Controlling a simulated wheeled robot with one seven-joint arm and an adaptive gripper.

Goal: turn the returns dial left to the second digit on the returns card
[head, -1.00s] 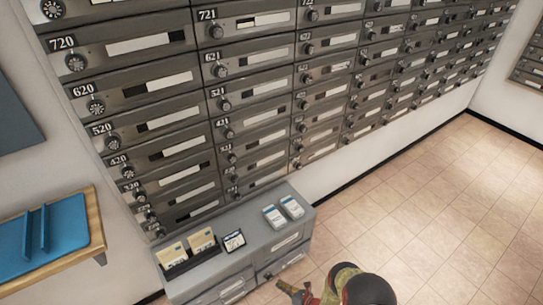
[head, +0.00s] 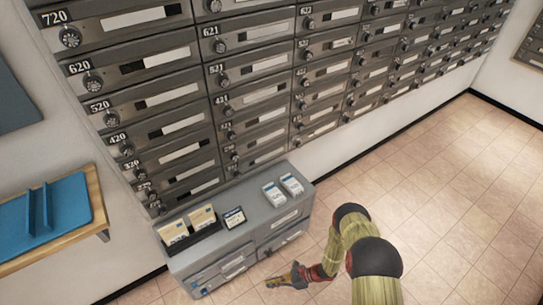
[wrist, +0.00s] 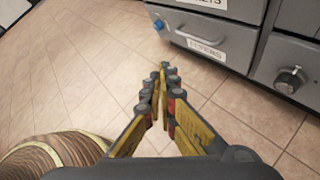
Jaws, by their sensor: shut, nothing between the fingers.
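A round dark dial (wrist: 291,79) on the right drawer front of the grey cabinet (head: 252,193) shows at the right of the wrist view. I cannot read its digits or a label that names it. A small dark-framed card (head: 234,217) stands on the cabinet top; its text is too small to read, and I cannot tell if it is the returns card. My gripper (head: 281,279) is shut and empty, low over the floor in front of the cabinet. In the wrist view its closed fingertips (wrist: 164,72) are left of the dial and apart from it.
The left drawer has a handle (wrist: 204,43), a label and a blue button (wrist: 158,25). Yellowish cards in a black holder (head: 188,228) and white card stacks (head: 282,188) sit on the cabinet. Mailboxes (head: 250,70) fill the wall. A blue tray (head: 42,212) lies on the left shelf. Floor at right is clear.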

